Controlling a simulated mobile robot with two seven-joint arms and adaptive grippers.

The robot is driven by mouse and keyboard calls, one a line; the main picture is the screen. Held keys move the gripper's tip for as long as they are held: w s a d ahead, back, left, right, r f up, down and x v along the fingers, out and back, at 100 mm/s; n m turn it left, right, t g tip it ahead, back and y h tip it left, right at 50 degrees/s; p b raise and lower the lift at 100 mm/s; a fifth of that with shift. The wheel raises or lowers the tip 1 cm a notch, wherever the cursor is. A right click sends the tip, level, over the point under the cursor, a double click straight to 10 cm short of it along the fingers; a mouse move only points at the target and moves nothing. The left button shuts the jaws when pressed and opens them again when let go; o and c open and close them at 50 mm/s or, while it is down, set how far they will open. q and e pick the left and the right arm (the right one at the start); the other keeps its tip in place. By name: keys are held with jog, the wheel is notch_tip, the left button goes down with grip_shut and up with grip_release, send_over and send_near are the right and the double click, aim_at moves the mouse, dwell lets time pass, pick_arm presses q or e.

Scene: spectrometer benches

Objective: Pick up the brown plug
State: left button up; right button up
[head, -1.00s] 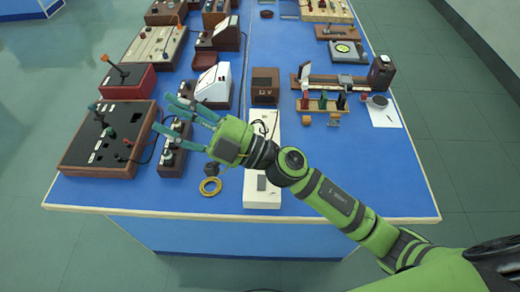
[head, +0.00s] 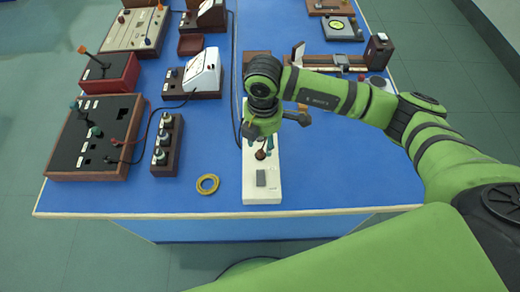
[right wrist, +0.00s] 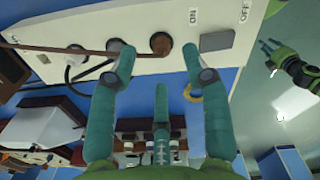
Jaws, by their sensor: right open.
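The brown plug (head: 261,154) stands in a white power strip (head: 262,186) near its grey switch. In the right wrist view the plug (right wrist: 161,43) shows as a round brown piece between the fingertips. My right gripper (head: 262,141) points down over the strip, its teal fingers spread. In the right wrist view this gripper (right wrist: 158,58) is open, one finger on either side of the plug, with no clear grip on it. My left gripper (right wrist: 267,57) shows far off at the right of that view, fingers apart and empty.
A socket block (head: 166,146) and a black panel box (head: 95,137) stand further left. The blue tabletop's front right is clear.

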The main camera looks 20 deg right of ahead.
aim_at(261, 152)
jog(key=f, duration=0.1)
jog(key=f+p, duration=0.1)
jog(key=f, duration=0.1)
jog(key=shift+a+f+p, duration=0.25)
jog(key=shift+f+p, duration=0.05)
jog(key=shift+f, duration=0.6)
grip_shut()
jog(key=shift+r, duration=0.1)
